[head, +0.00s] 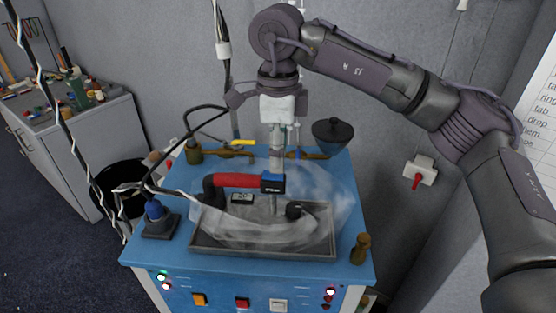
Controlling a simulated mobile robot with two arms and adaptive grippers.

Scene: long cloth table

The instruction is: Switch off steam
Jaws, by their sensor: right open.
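In the head view, pale steam (325,193) drifts over a grey tray (265,252) on a blue workstation (345,262). A red sleeved handle or hose (237,180) joins a small dark blue block (272,184) above the tray. A yellow lever (242,143) sits at the back left. My right gripper (271,97) is open above the back of the workstation, its fingers spread beside a white block. My left gripper is out of view.
A white wall box with a red lever (416,181) is at the right. A dark bowl-shaped part (332,132) stands at the back right. A blue-topped knob (154,209) is at the left. Cables hang at the left. A cluttered grey cabinet (75,145) stands further left.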

